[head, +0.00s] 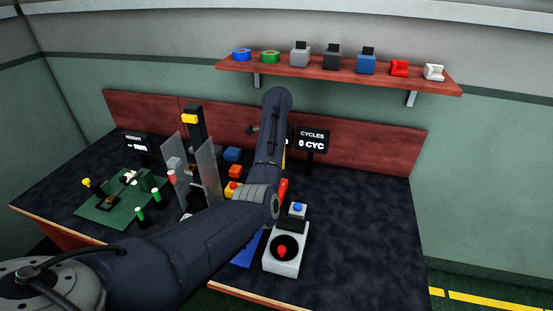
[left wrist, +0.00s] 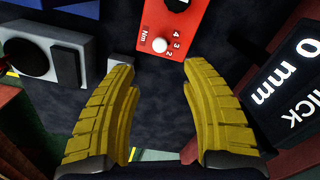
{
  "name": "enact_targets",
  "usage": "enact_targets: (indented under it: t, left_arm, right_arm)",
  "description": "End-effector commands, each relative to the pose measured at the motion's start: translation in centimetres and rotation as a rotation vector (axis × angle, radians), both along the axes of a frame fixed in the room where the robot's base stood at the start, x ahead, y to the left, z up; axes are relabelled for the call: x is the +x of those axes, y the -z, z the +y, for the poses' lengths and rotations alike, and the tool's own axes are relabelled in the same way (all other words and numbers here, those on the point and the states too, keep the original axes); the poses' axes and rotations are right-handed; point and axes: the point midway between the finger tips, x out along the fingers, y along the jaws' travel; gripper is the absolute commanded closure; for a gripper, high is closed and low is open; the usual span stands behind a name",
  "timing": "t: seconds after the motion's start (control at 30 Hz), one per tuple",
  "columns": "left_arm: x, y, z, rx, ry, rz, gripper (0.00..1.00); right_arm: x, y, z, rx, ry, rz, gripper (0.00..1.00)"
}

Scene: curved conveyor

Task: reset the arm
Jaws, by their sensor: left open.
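My left arm reaches in from the lower left of the head view, bends over the middle of the bench and rises toward the back wall. My left gripper (left wrist: 158,66) shows in the left wrist view with two yellow ribbed fingers spread apart and nothing between them. In the head view the gripper is mostly hidden behind my arm. Beyond the fingertips in the left wrist view is a red box (left wrist: 172,22) with "Nm" and a number scale. A black display (left wrist: 290,85) reading "0 mm" is close on the right. My right gripper is not in view.
A dark bench (head: 355,225) holds a white box (head: 285,258) with a red knob, a CYCLES display (head: 312,141), clear upright panels (head: 207,163) and a green plate (head: 110,208). A wall shelf (head: 330,74) carries several small items. The bench's right side is clear.

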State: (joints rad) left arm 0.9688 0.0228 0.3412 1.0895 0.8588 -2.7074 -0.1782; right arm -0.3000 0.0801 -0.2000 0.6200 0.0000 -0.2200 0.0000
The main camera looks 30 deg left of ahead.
Motion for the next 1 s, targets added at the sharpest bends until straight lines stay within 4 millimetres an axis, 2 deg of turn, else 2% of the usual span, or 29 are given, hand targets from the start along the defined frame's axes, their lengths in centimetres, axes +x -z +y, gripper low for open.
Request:
enact_targets:
  t: [0.63, 0.77, 1.0]
  left_arm:
    - [0.2, -0.7, 0.3, -0.011, -0.012, -0.006, 0.53]
    - [0.8, -1.5, 1.6, -0.061, -0.069, -0.032, 0.53]
    - [3.2, -3.6, 5.2, -0.238, -0.239, -0.130, 0.53]
  right_arm:
    - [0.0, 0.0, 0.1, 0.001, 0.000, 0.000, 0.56]
    - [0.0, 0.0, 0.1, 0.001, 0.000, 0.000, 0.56]
    - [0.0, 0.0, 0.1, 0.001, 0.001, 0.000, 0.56]
